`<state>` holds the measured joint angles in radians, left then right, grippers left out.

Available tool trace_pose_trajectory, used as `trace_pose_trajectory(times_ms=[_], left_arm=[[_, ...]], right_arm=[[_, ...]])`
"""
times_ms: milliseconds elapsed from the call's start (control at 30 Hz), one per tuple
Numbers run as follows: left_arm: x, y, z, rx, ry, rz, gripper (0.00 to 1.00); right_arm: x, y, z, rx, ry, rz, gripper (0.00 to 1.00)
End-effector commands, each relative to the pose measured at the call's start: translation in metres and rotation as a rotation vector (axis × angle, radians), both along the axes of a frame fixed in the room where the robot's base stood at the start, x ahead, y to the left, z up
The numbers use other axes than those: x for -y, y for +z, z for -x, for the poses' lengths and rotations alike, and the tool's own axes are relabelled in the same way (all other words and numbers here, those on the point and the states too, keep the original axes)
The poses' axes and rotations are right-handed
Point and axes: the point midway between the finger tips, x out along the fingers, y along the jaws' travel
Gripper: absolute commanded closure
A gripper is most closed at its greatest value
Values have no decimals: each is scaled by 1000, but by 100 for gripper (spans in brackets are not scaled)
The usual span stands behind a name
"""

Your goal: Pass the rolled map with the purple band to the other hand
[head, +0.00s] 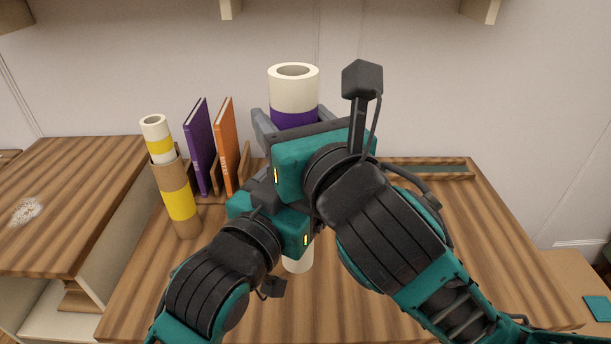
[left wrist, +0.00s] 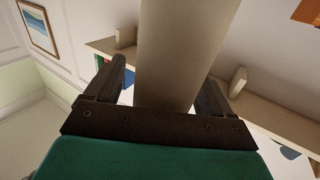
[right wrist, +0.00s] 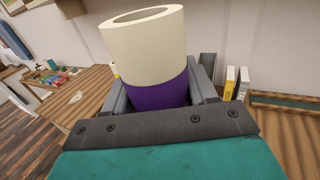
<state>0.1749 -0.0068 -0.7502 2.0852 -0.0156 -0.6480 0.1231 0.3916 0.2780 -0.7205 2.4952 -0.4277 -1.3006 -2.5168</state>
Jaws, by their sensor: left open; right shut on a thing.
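The rolled map (head: 293,92) is a cream tube with a purple band, held upright above the table. Its bottom end shows below the grippers. My right gripper (head: 294,122) is shut on it at the purple band, which also shows between its fingers in the right wrist view (right wrist: 160,95). My left gripper (head: 270,212) is lower down at the map's plain part. In the left wrist view the map (left wrist: 183,50) stands between the open fingers, with a gap at the left finger.
A yellow-banded roll (head: 158,138) stands in a brown holder (head: 178,195) at the left of the wooden table (head: 460,270). A purple book (head: 199,148) and an orange book (head: 226,148) stand beside it. A slotted tray (head: 440,168) lies at the back right. The table's right side is clear.

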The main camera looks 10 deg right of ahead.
Motion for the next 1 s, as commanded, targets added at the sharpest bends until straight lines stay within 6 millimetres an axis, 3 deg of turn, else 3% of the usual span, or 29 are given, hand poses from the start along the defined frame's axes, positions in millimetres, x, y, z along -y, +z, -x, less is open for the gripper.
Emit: trace_pose_trajectory(times_ms=[367, 933, 967, 1000], left_arm=[[3, 0, -3, 0, 0, 0, 19], [4, 0, -2, -1, -3, 1, 74], [4, 0, -2, -1, -4, 1, 74], [4, 0, -2, -1, -4, 1, 74]], right_arm=[[0, 0, 0, 1, 0, 0, 89], [0, 0, 0, 2, 1, -1, 89], [0, 0, 0, 2, 1, -1, 40], [0, 0, 0, 1, 1, -1, 37]])
